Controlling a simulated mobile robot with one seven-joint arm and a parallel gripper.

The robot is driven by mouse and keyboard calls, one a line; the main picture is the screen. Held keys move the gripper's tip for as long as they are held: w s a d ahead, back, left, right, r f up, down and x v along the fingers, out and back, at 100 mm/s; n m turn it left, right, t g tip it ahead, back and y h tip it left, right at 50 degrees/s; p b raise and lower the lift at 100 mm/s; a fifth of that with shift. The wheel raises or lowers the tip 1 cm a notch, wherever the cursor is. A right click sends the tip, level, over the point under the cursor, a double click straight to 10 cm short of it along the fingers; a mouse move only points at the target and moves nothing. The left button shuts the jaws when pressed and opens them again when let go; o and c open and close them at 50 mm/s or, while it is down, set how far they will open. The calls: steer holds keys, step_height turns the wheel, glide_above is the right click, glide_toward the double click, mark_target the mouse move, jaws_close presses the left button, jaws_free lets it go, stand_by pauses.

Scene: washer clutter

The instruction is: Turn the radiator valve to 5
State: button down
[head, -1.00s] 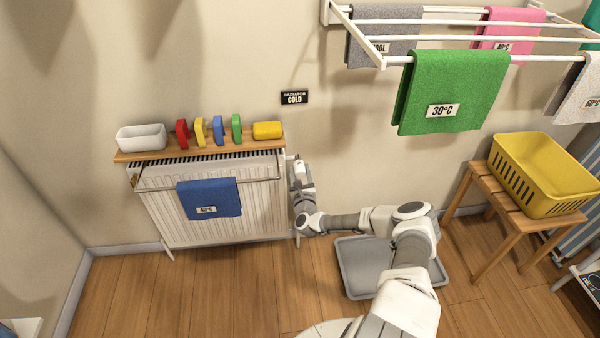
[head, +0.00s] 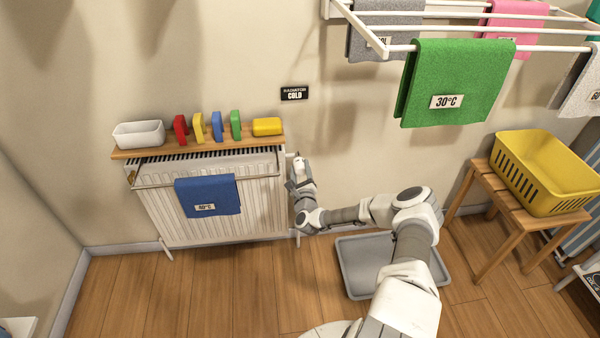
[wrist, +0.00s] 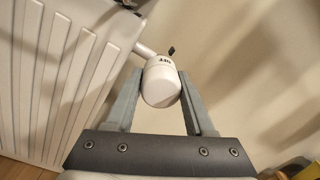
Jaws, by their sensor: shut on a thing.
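The radiator valve (wrist: 161,92) is a white rounded knob at the end of a short pipe at the radiator's upper right. In the wrist view it sits between the two grey fingers of my gripper (wrist: 159,76), which is shut on it. Small dark lettering on the knob seems to read OFF, turned over in the picture. A small dark pointer stands just beyond it. The white radiator (head: 255,205) is against the wall in the head view, with my gripper (head: 297,162) at its right side. The knob is too small to read there.
A wooden shelf (head: 150,153) above the radiator holds a white tub and several coloured blocks. A blue towel (head: 208,195) hangs on the front. A sign (head: 294,93) reads RADIATOR COLD. A grey tray (head: 352,268) lies under my arm; a yellow basket (head: 545,172) stands right.

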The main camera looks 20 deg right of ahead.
steer(key=n+b, duration=0.2)
steer(key=n, duration=0.3)
steer(key=shift+f+n, duration=0.15)
steer(key=shift+n, duration=0.25)
steer(key=n+b, duration=0.1)
steer(key=n, duration=0.5)
steer(key=shift+d+y+b, duration=0.1)
steer(key=shift+y+b, duration=0.2)
steer(key=shift+b, duration=0.05)
steer(key=n+b, duration=0.1)
steer(key=n, duration=0.5)
steer(key=shift+n+b, duration=0.3)
steer(key=shift+n, duration=0.1)
steer(key=n+b, duration=0.1)
steer(key=n, duration=0.4)
steer(key=shift+n+b, duration=0.3)
steer(key=shift+b, duration=0.1)
steer(key=n+b, duration=0.2)
steer(key=n, duration=0.3)
steer(key=shift+n+y, duration=0.3)
steer(key=n, duration=0.5)
steer(key=shift+b, duration=0.4)
steer(key=n, duration=0.5)
steer(key=shift+n, duration=0.4)
steer(key=n, duration=0.5)
steer(key=shift+n, duration=0.3)
